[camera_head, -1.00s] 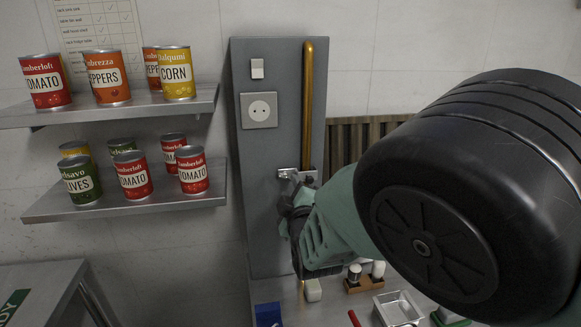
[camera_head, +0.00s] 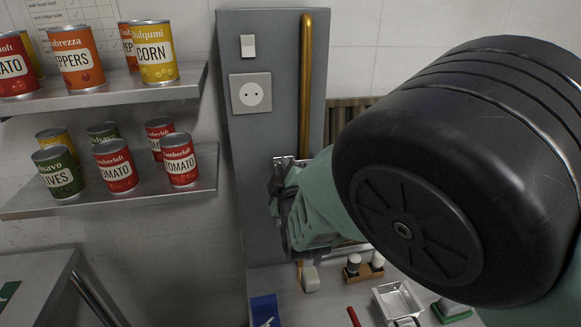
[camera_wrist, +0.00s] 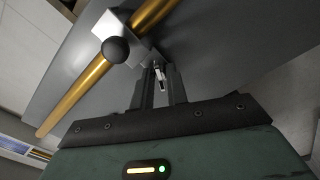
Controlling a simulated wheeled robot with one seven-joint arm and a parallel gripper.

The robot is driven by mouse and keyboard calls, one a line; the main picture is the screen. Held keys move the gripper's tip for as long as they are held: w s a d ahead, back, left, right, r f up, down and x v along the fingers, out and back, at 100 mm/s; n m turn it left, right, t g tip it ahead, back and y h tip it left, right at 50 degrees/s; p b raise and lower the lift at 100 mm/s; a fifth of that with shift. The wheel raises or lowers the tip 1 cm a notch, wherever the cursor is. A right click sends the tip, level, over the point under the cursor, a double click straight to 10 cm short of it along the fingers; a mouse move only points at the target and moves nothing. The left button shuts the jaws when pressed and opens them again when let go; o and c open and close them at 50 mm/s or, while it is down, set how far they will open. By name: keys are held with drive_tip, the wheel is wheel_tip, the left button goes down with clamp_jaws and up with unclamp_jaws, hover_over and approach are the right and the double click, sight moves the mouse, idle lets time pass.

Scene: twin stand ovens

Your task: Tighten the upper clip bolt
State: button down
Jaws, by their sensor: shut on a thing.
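A brass pipe (camera_head: 306,90) runs upright along a grey panel (camera_head: 262,135). It crosses the wrist view (camera_wrist: 85,92) as a slanted bar. A metal clip (camera_head: 284,161) holds the pipe, and my gripper partly hides it in the head view. In the wrist view the clip (camera_wrist: 104,27) is a bright block around the pipe, with a dark round knob (camera_wrist: 116,49) in front. My gripper (camera_wrist: 161,80) is at the clip, its fingers shut on a small pale metal piece, seemingly the clip bolt (camera_wrist: 159,73). The fingers hide most of it. The pipe's lower part is mostly hidden behind my gripper.
A socket (camera_head: 251,94) and a switch (camera_head: 248,45) are on the panel. Two shelves with cans (camera_head: 115,168) stand at the left. Below are a metal tray (camera_head: 398,301), a wooden holder with shakers (camera_head: 361,270) and a blue box (camera_head: 265,311). My arm hides much of the right side.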

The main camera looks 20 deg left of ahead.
drive_tip(key=shift+f+b, duration=0.15)
drive_tip(key=shift+b, duration=0.45)
drive_tip(key=shift+a+m+b, duration=0.1)
drive_tip(key=shift+m+b, duration=6)
drive_tip(key=shift+b, duration=2.05)
drive_tip(key=c, duration=1.4)
unclamp_jaws()
drive_tip(key=shift+r, duration=0.2)
